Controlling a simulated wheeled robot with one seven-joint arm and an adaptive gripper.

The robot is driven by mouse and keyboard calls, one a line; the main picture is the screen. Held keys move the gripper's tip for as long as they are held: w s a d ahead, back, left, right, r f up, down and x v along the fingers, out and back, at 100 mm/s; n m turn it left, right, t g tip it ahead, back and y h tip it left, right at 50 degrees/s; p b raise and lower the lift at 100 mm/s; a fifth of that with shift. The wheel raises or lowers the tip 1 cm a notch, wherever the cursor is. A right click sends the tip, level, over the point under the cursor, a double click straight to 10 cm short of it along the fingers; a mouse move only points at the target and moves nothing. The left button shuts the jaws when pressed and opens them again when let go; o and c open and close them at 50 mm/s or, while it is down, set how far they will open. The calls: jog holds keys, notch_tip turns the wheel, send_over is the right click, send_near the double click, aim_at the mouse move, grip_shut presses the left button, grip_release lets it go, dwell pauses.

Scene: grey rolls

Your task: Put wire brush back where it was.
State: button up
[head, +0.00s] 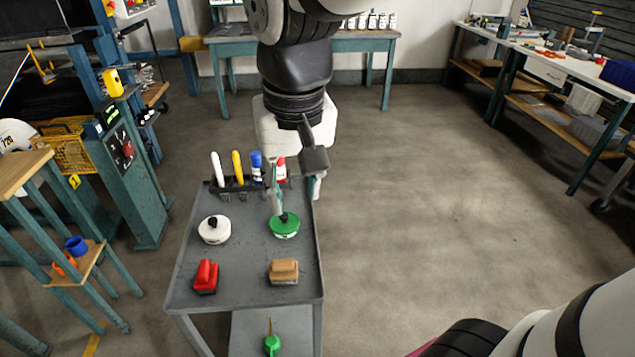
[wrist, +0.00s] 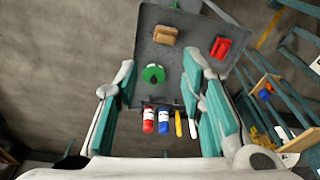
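No object is plainly recognisable as a wire brush. The closest in shape are a tan block with a raised grip (head: 284,271) and a red block with a raised grip (head: 206,276), both on the near part of the grey cart top (head: 245,262). They also show in the wrist view, the tan one (wrist: 165,35) and the red one (wrist: 220,48). My gripper (head: 296,196) is above the cart's far right part, pointing down. In the wrist view its fingers (wrist: 159,62) are wide apart with nothing held between them.
A green round tin (head: 284,226) and a white one (head: 214,229) sit mid-cart. A rack (head: 232,188) at the far edge holds white, yellow, blue and red-capped items. A green can (head: 271,345) is on the lower shelf. Floor right of the cart is clear.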

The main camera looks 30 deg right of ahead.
jog(key=s+d, duration=0.2)
jog(key=s, duration=0.4)
jog(key=s+d+n+t, duration=0.1)
jog(key=s+d, duration=0.1)
jog(key=s, duration=0.5)
jog(key=shift+s+d+f+n, duration=0.15)
jog(key=shift+d+n, duration=0.15)
jog(key=shift+d, duration=0.1)
